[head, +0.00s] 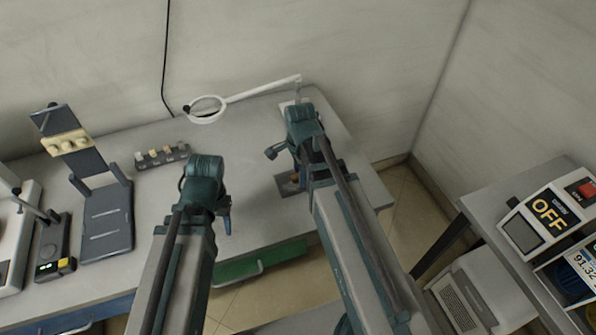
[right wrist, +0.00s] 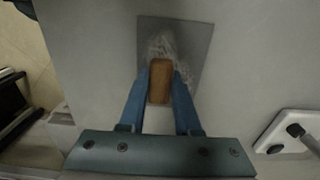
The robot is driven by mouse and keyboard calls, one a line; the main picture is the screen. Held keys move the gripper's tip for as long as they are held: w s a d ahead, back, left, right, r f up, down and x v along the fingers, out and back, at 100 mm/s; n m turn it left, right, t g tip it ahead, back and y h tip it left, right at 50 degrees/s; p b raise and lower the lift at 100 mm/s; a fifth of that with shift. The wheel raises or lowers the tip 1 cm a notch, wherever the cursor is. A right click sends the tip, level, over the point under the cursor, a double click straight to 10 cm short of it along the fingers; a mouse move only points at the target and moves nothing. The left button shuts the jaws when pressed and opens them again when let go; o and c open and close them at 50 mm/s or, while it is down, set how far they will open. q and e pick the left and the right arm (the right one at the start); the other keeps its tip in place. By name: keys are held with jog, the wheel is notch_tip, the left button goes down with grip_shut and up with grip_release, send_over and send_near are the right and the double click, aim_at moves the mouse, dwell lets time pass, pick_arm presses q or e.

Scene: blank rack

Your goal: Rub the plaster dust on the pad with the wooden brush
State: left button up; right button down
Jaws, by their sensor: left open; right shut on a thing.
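In the right wrist view, my right gripper (right wrist: 160,92) is shut on the wooden brush (right wrist: 160,80), a small brown block between the blue fingers. The brush is over the grey pad (right wrist: 195,40); I cannot tell if it touches it. Whitish plaster dust (right wrist: 163,45) shows on the pad around the brush's far end. In the head view the pad (head: 288,186) is partly hidden by my right arm, and the right fingertips are hard to see. My left gripper (head: 226,212) is open above the table's front part, away from the pad.
A magnifier lamp (head: 207,109) stands at the table's back. A small rack with several blanks (head: 162,156) is left of centre. A dark stand (head: 107,222) and other devices fill the left side. A side bench with an OFF box (head: 548,215) is at the right.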

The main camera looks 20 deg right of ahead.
jog(key=shift+s, duration=1.3)
jog(key=shift+w+d, duration=0.1)
jog(key=shift+d, duration=0.05)
jog(key=shift+d, duration=0.6)
jog(key=shift+w, duration=1.9)
jog(key=shift+a, duration=0.1)
jog(key=shift+w, duration=0.1)
jog(key=shift+w, duration=1.8)
